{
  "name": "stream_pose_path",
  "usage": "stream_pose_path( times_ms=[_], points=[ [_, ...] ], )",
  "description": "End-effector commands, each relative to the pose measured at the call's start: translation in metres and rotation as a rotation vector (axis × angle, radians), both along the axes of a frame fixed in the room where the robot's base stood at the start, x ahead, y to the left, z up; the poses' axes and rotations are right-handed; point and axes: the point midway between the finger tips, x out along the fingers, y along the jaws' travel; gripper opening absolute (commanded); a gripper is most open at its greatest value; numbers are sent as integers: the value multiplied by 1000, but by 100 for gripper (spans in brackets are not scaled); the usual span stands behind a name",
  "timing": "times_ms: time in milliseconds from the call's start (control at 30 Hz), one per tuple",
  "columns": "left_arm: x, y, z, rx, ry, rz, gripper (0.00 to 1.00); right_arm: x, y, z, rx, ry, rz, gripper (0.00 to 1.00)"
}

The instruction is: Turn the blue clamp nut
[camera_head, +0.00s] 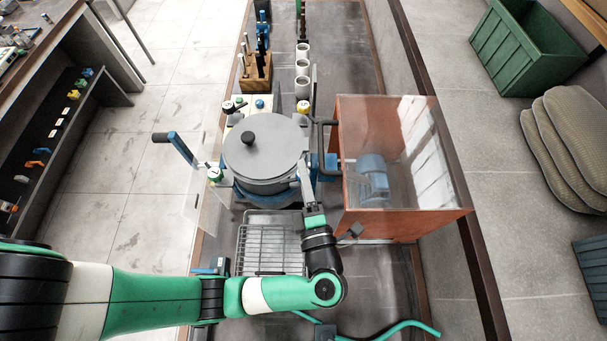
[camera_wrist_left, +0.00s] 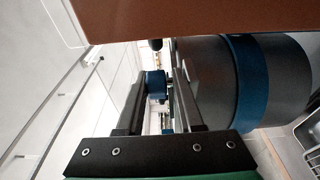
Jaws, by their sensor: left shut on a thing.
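The blue clamp nut (camera_wrist_left: 154,86) shows in the left wrist view as a small blue piece between the two dark fingers. My left gripper (camera_wrist_left: 158,80) is shut on it. In the head view my left gripper (camera_head: 305,172) is at the right side of the grey lidded vessel (camera_head: 262,170), and the nut there is hidden or too small to make out. In the left wrist view the vessel shows as a grey cylinder with a blue band (camera_wrist_left: 246,82), right of the fingers. My right gripper is not in view.
An orange-brown box with a clear top (camera_head: 345,225) stands close right of my gripper. A wire-rack tray (camera_head: 243,245) lies below the vessel. A blue-handled lever (camera_head: 172,145) sticks out left. White cups (camera_head: 302,68) and a wooden tool block (camera_head: 257,80) stand at the back.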

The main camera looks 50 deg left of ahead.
Motion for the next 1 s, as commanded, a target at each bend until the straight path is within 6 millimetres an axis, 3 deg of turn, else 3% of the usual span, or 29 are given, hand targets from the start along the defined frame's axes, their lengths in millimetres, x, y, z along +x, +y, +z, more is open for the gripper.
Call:
stream_pose_path(
  times_ms=[300, 333, 433, 767, 1000],
  points=[
    [0, 0, 6, 7, -13, 4, 0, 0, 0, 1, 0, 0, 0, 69],
    [0, 0, 6, 7, -13, 4, 38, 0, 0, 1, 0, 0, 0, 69],
    [0, 0, 5, 8, -11, 4, 56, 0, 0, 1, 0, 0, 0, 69],
    [-2, -4, 2, 7, -6, 3, 56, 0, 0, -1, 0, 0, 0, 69],
    [-19, -46, -1, 7, -7, -4, 56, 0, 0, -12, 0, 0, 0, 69]
  ],
)
